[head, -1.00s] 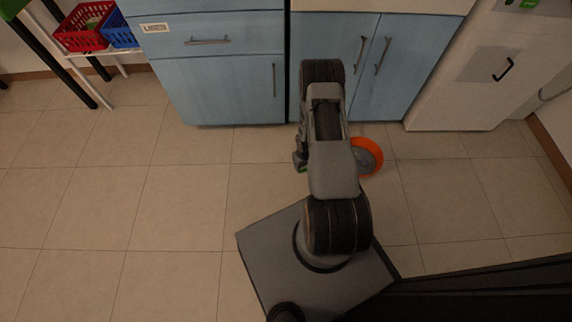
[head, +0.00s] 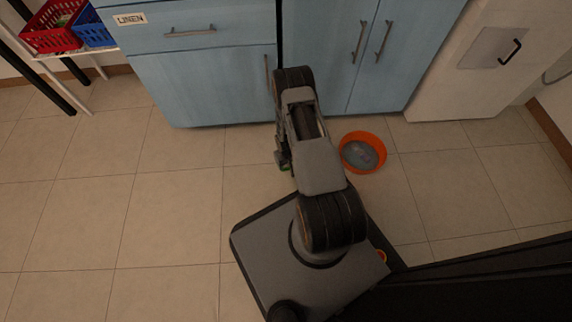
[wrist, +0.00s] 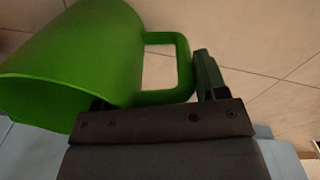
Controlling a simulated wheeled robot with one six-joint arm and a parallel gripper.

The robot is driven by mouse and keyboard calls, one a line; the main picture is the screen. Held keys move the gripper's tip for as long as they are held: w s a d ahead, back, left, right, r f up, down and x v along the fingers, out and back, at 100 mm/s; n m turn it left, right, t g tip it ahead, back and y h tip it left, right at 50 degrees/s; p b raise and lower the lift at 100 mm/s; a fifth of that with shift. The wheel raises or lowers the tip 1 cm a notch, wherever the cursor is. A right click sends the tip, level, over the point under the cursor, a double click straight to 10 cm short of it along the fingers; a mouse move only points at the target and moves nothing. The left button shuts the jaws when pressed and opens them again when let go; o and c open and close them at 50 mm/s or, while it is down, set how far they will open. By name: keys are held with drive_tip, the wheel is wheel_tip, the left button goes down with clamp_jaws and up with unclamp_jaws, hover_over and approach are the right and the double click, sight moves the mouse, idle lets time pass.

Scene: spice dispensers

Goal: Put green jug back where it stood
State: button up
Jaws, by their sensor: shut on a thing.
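The green jug (wrist: 85,55) fills the left of the wrist view, tilted in the picture, its wide mouth at the lower left. Its squared handle (wrist: 183,65) points right, toward the finger of my gripper (wrist: 155,100). My gripper is shut on the jug at its handle side; the exact contact is partly hidden by the gripper body. In the head view my arm covers most of the gripper and jug, and only a small green patch shows beside the arm.
An orange bowl (head: 348,163) with grey inside stands on the floor right of my arm. Blue cabinets (head: 205,85) stand ahead, with a white cabinet (head: 455,90) at right. Red (head: 50,35) and blue (head: 88,35) baskets sit on a rack at upper left. The left floor is clear.

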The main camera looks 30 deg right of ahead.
drive_tip(key=shift+a+f, duration=0.15)
drive_tip(key=shift+f, duration=0.55)
drive_tip(key=shift+f, duration=0.15)
drive_tip(key=o, duration=1.6)
